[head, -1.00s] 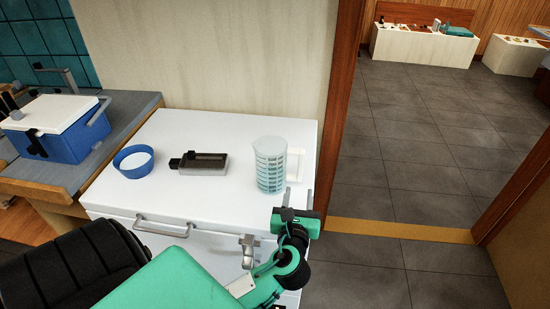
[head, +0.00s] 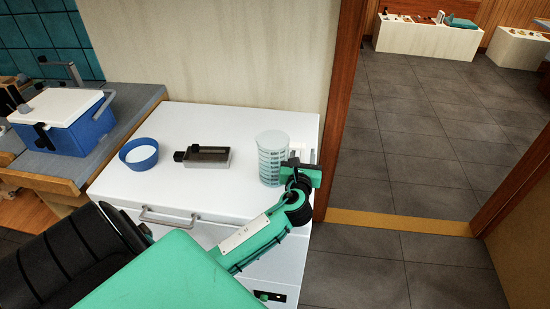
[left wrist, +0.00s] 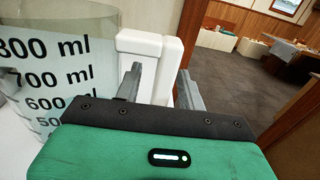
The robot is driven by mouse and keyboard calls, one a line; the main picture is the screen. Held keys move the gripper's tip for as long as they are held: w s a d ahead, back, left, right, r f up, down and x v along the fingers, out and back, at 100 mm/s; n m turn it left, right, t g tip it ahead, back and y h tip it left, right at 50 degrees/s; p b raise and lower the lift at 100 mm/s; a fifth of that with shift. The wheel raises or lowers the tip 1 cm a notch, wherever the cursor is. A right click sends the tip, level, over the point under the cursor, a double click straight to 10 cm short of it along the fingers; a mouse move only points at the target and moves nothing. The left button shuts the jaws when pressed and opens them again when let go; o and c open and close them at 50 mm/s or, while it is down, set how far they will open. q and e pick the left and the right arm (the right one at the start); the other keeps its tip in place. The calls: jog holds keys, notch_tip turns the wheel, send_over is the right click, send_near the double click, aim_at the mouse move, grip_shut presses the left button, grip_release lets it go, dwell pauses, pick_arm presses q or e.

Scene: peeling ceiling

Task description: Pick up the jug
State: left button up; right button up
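The jug (head: 271,160) is a translucent pale-blue measuring cup with dark markings, upright at the right side of the white cabinet top. In the left wrist view the jug (left wrist: 60,70) fills the left edge, its ml scale readable. A white squared piece (left wrist: 168,68), which looks like its handle, stands at its right. My left gripper (head: 299,168) is at the jug's right side. In the left wrist view my left gripper (left wrist: 160,88) has its two fingers apart, one on each side of the white piece. Contact cannot be told. My right gripper is not in view.
A blue cooler (head: 75,122) stands on the bench at left. A wooden door frame (head: 338,110) rises just right of the cabinet.

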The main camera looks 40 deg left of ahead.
pick_arm(q)
jog(key=shift+c, duration=0.4)
grip_shut()
jog(key=shift+r, duration=0.1)
dwell(1.0)
